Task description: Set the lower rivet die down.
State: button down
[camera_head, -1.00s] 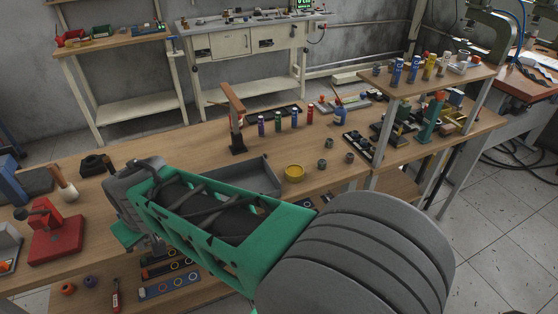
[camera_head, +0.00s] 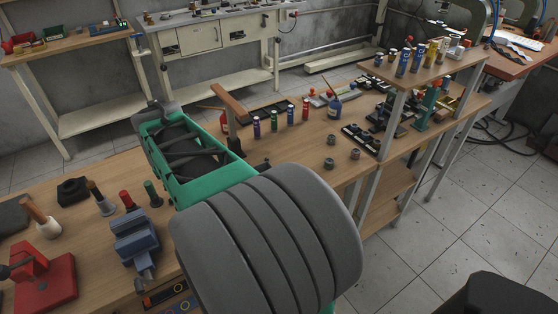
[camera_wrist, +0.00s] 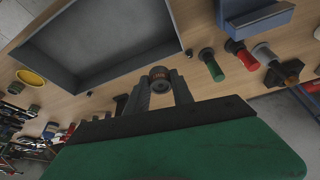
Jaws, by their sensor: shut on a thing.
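The lower rivet die (camera_wrist: 159,74) shows in the wrist view as a small, dark grey-brown cylinder with a round recess in its end. My gripper (camera_wrist: 160,84) is shut on it, one finger on each side. The die appears to be held over the wooden bench, close to the near rim of a grey tray; its exact height above the wood I cannot tell. In the head view the fingers and the die are hidden by my own green and grey arm.
The grey tray (camera_wrist: 100,35) lies beside my fingers, with a yellow dish (camera_wrist: 32,77) beyond it. Red and green handled tools (camera_wrist: 211,64) stand on the other side. A blue vise (camera_head: 136,238) and a red press (camera_head: 42,286) stand at the bench's left. Small grey cylinders (camera_head: 329,164) stand right.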

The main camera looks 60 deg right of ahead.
jog(key=s+d+r+m+g+h+b, duration=0.15)
jog(key=s+d+m+g, duration=0.25)
jog(key=s+d+m, duration=1.25)
jog(key=n+p, duration=0.3)
jog(key=n, duration=0.2)
send_near(299, 155)
jog(key=shift+s+d+f, duration=0.35)
jog(key=shift+d+f, duration=0.5)
jog(key=shift+w+d+f, duration=0.1)
jog(key=shift+d+f, duration=0.1)
jog(key=shift+f, duration=0.1)
jog(key=shift+w+f, duration=0.1)
jog(key=shift+f, duration=1.7)
jog(key=c, duration=1.1)
grip_release()
jog(key=shift+r, duration=0.1)
